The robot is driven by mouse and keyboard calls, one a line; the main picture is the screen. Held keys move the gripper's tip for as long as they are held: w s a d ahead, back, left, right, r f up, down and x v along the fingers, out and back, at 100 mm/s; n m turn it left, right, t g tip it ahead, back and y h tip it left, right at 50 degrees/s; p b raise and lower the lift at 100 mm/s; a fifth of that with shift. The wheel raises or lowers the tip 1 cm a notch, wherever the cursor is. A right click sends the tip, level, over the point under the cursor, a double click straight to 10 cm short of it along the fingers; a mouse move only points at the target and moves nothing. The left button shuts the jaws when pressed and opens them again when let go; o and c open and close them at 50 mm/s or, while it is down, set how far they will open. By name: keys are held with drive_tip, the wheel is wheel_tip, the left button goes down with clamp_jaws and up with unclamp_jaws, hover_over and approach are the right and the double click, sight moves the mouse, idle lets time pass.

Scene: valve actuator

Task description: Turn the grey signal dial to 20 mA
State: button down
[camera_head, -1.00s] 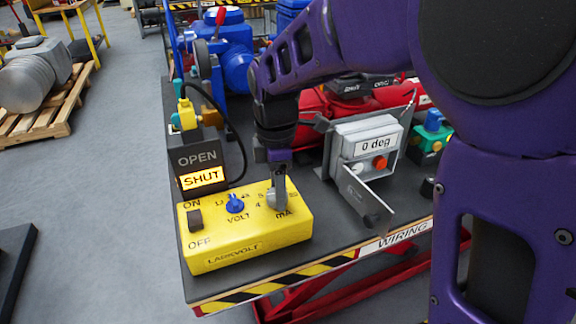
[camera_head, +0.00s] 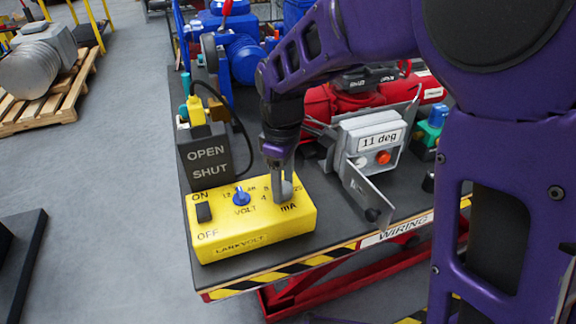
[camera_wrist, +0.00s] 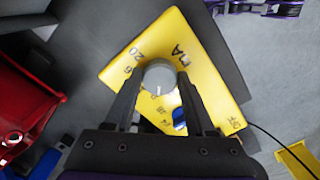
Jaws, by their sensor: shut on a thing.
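The yellow signal box (camera_head: 250,239) sits on the dark bench top, with an ON/OFF switch (camera_head: 203,211), a blue VOLT dial (camera_head: 241,197) and the grey mA dial (camera_head: 287,189). My gripper (camera_head: 280,178) points down at the box and is shut on the grey dial. In the wrist view the round grey dial (camera_wrist: 159,74) sits between my two fingers (camera_wrist: 160,92), with a small white mark on its face; the printed 20 is beside it. Exactly where the dial points is hard to tell. The grey actuator display (camera_head: 381,139) reads 11 deg.
The OPEN/SHUT indicator (camera_head: 207,162) stands behind the box, with both words unlit. Red and blue valve bodies stand behind. A cable runs behind the indicator.

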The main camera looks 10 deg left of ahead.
drive_tip(key=m+p, duration=0.1)
drive_tip(key=m, duration=0.5)
drive_tip(key=shift+r+p, duration=0.1)
drive_tip(key=shift+p, duration=0.25)
drive_tip(key=m+p, duration=0.1)
drive_tip(key=m, duration=0.5)
drive_tip(key=shift+a+m, duration=0.1)
drive_tip(key=shift+m, duration=0.3)
drive_tip(key=m+p, duration=0.1)
drive_tip(key=m, duration=0.5)
drive_tip(key=m+p, duration=0.1)
drive_tip(key=m, duration=0.5)
drive_tip(key=shift+a, duration=0.1)
drive_tip(key=shift+m+p, duration=0.3)
drive_tip(key=shift+c, duration=1.2)
unclamp_jaws()
